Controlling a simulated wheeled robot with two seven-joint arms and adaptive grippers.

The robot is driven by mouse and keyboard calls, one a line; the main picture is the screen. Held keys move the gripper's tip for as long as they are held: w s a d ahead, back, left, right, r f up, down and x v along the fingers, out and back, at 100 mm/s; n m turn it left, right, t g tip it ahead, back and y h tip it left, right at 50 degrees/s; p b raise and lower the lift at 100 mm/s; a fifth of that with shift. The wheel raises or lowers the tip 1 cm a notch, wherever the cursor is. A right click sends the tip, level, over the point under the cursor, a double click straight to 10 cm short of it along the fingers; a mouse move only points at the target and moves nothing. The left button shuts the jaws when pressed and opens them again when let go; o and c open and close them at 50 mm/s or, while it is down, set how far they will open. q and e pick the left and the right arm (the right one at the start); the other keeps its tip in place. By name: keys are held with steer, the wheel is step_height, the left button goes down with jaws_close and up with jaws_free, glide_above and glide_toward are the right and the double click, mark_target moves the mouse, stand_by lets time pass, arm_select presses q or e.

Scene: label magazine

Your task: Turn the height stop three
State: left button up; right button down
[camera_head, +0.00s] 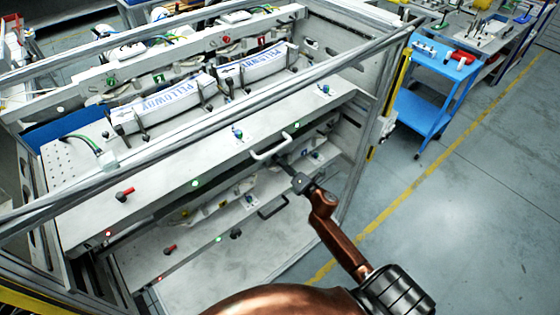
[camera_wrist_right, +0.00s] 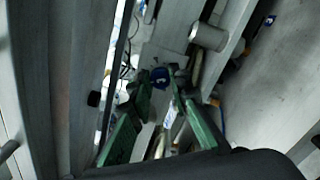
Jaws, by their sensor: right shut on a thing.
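My right gripper (camera_head: 288,168) reaches in from the lower right at the front of the machine, beside a white U-shaped handle (camera_head: 272,145). In the right wrist view my right gripper (camera_wrist_right: 162,88) has its two green fingers on either side of a small blue knob (camera_wrist_right: 160,77), which looks like a height stop. The gripper is shut on it. In the head view the gripper hides this knob, and its number cannot be read. Other blue knobs sit on the front, one on the upper shelf (camera_head: 237,132) and one further right (camera_head: 315,154). My left gripper is out of view.
A dark handle (camera_head: 273,207) sits on the lower drawer. A blue cart (camera_head: 440,75) stands at the right; the grey floor beside the machine is clear.

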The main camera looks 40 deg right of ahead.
steer(key=m+p, duration=0.2)
steer(key=m, duration=0.3)
steer(key=shift+m, duration=0.3)
steer(key=shift+f, duration=0.1)
stand_by(0.3)
steer(key=c, duration=1.8)
jaws_free()
steer(key=s+d, duration=0.1)
steer(key=s, duration=1.1)
